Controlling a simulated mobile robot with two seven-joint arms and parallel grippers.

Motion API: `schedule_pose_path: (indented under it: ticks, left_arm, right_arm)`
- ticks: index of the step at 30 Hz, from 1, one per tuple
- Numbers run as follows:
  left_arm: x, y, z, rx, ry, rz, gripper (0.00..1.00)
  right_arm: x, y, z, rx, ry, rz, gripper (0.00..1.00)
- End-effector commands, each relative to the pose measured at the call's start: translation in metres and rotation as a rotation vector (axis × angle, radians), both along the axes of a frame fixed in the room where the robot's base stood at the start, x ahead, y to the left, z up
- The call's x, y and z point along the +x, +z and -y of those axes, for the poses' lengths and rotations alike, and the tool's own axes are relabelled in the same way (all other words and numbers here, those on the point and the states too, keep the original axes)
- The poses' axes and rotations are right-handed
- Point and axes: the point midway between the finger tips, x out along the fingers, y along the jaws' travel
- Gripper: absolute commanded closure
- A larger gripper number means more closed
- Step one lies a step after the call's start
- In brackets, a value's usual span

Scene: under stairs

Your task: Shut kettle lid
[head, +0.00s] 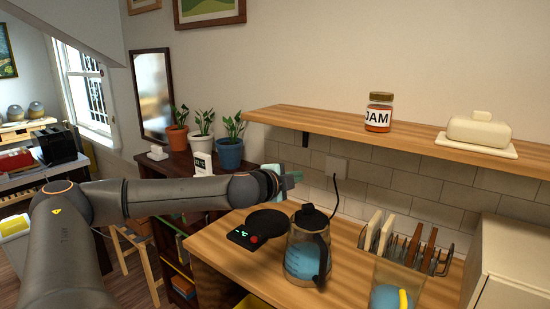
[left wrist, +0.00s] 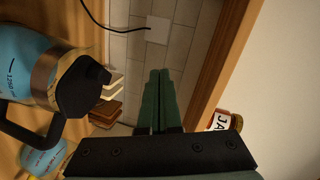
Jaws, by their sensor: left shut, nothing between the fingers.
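The kettle (head: 301,262) is glass with blue inside and a black handle on its right. It stands on the wooden counter, just right of its black base. Its black lid (head: 309,219) is at the top; I cannot tell how far open it is. The kettle (left wrist: 22,62) lies sideways at the left of the left wrist view, with the black lid (left wrist: 82,88) beside its metal rim. My left gripper (head: 296,175) is above and behind the kettle, apart from it. Its green fingers (left wrist: 158,78) are shut and empty. My right gripper is out of view.
The black base (head: 247,238) has a lit display. Above, a wooden shelf (head: 340,124) carries a jam jar (head: 379,112) and a butter dish (head: 480,135). Potted plants (head: 230,153) stand behind my left arm.

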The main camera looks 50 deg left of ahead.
Motion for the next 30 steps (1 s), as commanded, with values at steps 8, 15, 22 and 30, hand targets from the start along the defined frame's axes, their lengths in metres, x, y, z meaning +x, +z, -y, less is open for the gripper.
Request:
schedule_pose_path:
  ticks: [8,15,22,30]
  left_arm:
    - [-0.02,0.022,-0.011,0.007,0.003,0.0,1.0]
    - [-0.039,0.045,-0.02,0.004,0.001,0.002,1.0]
    - [-0.048,0.054,-0.024,0.0,0.001,0.001,1.0]
    - [-0.049,0.054,-0.024,0.0,0.0,0.0,1.0]
  right_arm:
    - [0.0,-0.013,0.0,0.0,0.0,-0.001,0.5]
    - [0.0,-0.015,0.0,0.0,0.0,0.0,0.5]
    - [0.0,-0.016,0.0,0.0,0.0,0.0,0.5]
    - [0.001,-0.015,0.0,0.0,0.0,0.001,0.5]
